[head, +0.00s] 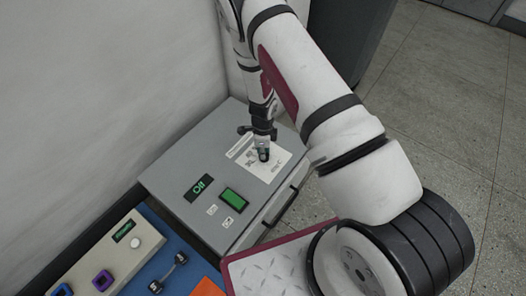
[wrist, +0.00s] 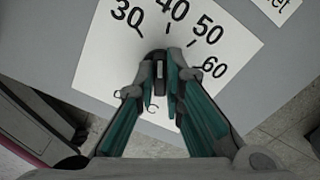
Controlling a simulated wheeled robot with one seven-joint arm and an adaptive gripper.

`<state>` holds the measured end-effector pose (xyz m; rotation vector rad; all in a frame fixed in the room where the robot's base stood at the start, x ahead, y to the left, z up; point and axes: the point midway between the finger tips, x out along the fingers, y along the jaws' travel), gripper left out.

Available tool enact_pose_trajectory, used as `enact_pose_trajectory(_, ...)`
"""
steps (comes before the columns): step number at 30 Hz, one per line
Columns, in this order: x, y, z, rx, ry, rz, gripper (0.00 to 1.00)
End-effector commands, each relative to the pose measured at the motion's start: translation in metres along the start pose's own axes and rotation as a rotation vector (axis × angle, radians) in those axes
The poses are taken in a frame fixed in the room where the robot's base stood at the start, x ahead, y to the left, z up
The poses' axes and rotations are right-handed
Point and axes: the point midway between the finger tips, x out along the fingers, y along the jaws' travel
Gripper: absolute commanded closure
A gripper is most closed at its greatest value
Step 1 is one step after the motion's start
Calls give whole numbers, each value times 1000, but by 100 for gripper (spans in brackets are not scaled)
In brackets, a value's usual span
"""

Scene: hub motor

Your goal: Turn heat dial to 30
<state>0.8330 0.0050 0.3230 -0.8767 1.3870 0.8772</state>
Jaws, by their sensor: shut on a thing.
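The heat dial (wrist: 160,76) is a small dark knob on a white printed scale (wrist: 105,60), which lies on the top of a grey machine (head: 165,172). In the wrist view, the numbers 30, 40, 50 and 60 show beyond the knob. My gripper (wrist: 160,75) has its two teal-lined fingers closed on either side of the knob. The knob's long side runs roughly up the picture, toward the gap between the 30 and 40 ticks; its exact reading is unclear. In the head view, my gripper (head: 263,150) stands over the scale and partly hides the dial.
A wall stands behind.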

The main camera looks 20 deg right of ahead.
Motion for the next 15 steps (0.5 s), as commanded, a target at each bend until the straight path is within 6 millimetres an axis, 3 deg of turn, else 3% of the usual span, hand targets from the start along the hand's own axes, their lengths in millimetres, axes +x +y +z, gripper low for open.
enact_pose_trajectory(15, 0, 1, -1, -387, 0, -1, 100)
